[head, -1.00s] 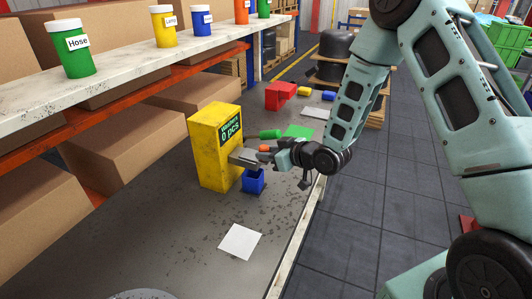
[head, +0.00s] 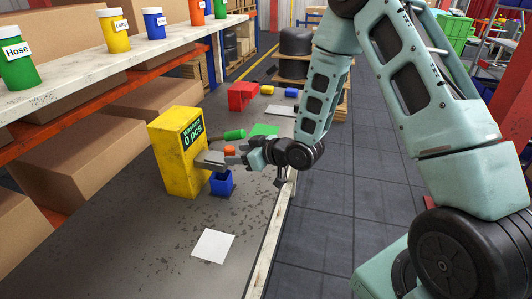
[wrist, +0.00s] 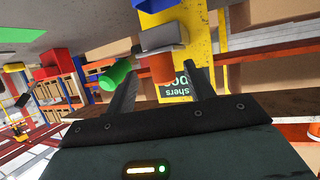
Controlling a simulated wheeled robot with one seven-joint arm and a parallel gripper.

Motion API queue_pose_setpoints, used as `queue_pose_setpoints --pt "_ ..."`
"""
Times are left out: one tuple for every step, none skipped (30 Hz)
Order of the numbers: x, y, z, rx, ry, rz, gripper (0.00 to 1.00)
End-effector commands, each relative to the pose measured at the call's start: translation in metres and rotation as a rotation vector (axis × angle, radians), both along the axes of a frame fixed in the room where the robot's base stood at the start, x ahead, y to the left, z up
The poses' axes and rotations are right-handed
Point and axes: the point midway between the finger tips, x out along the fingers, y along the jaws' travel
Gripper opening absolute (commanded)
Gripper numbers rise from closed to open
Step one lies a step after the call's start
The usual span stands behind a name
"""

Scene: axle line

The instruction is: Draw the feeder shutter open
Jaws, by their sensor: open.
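The feeder is a yellow box (head: 172,160) on the bench, with a dark sign reading "Washers 0 pcs" (head: 193,133). A grey plate (head: 211,159), which looks like its shutter, juts from its right side with an orange knob (head: 229,151). My gripper (head: 240,152) is at the knob, pointing at the feeder. In the wrist view the knob (wrist: 162,69) shows in the gap between the open fingers (wrist: 160,80), with the grey plate (wrist: 164,38) just beyond it. I cannot tell whether a finger touches the knob.
A small blue bin (head: 221,184) stands below the plate. A white sheet (head: 212,246) lies nearer on the bench. A green cylinder (head: 235,134), a green sheet (head: 265,130) and a red bin (head: 242,96) are farther back. A shelf with labelled jars (head: 117,32) runs along the left.

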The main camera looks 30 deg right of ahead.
Motion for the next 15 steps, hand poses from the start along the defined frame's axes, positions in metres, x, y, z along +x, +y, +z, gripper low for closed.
queue_pose_setpoints --pt "-0.007 -0.005 0.001 -0.001 -0.001 -0.003 0.53" --pt "-0.012 -0.008 0.003 -0.002 -0.001 -0.002 0.53" --pt "-0.019 -0.012 0.007 -0.002 -0.002 -0.003 0.53" --pt "-0.024 -0.015 0.009 -0.002 -0.002 -0.004 0.53" --pt "-0.03 -0.018 0.012 -0.001 -0.003 -0.003 0.53" --pt "-0.038 -0.023 0.015 -0.002 -0.002 -0.004 0.53" --pt "-0.043 -0.026 0.018 -0.002 -0.004 -0.004 0.53" --pt "-0.049 -0.03 0.021 -0.002 -0.004 -0.004 0.53" --pt "-0.057 -0.034 0.025 -0.001 -0.002 -0.006 0.53" --pt "-0.063 -0.037 0.028 -0.002 -0.001 -0.004 0.53" --pt "-0.068 -0.041 0.034 -0.001 0.002 -0.006 0.53" --pt "-0.076 -0.045 0.039 -0.001 0.002 -0.005 0.53" --pt "-0.082 -0.048 0.042 -0.001 0.001 -0.005 0.53" --pt "-0.085 -0.049 0.044 0.002 0.003 -0.003 0.53" --pt "-0.083 -0.048 0.046 0.003 0.005 0.0 0.53"
